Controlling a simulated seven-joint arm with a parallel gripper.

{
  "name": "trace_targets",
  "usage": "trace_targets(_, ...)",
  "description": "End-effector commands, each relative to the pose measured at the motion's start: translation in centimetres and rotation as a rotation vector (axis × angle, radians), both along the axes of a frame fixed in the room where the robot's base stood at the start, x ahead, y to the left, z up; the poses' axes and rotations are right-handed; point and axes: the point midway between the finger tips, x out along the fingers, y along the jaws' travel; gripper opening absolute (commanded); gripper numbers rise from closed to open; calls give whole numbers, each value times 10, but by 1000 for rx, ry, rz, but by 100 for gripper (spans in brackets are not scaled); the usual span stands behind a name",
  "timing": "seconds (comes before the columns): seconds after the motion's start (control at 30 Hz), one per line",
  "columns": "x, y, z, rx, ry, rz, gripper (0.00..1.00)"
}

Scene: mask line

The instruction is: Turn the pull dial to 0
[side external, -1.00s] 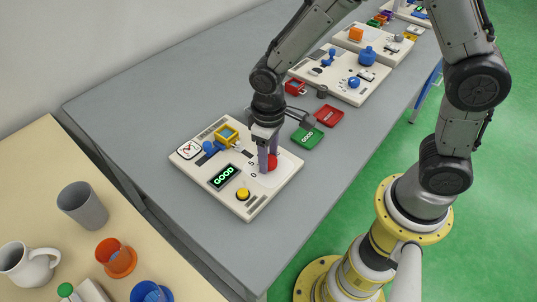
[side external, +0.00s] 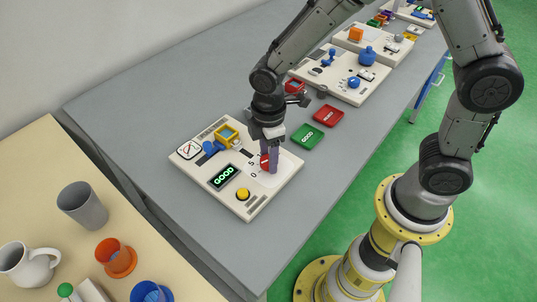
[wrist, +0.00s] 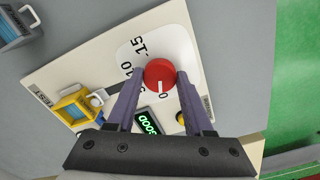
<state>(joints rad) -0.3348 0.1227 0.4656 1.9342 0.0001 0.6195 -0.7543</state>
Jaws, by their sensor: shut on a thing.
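The pull dial is a round red knob (side external: 264,163) on a cream panel (side external: 240,207). In the wrist view the dial (wrist: 160,70) has a white mark at its lower edge, pointing at or very near the printed 0. The scale also shows 10 and 15; the 5 is partly hidden by a finger. My gripper (side external: 269,158) is above the panel, its purple fingers pointing down. In the wrist view my gripper (wrist: 158,76) has one finger on each side of the dial, shut on it.
The panel also carries a lit GOOD display (side external: 223,176), a yellow button (side external: 243,194), a yellow-framed block (side external: 228,136), a blue part (side external: 211,148) and a small gauge (side external: 189,149). Green (side external: 307,136) and red (side external: 328,115) trays lie behind it. The grey table in front is clear.

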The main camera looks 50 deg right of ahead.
Motion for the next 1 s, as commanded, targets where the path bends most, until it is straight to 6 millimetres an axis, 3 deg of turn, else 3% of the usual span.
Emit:
trace_targets(0.77,1,0,2,0,-4,110,0)
trace_targets(0.8,1,0,2,0,-4,110,55)
trace_targets(0.93,1,0,1,0,-3,108,79)
trace_targets(1.0,1,0,1,0,-2,107,82)
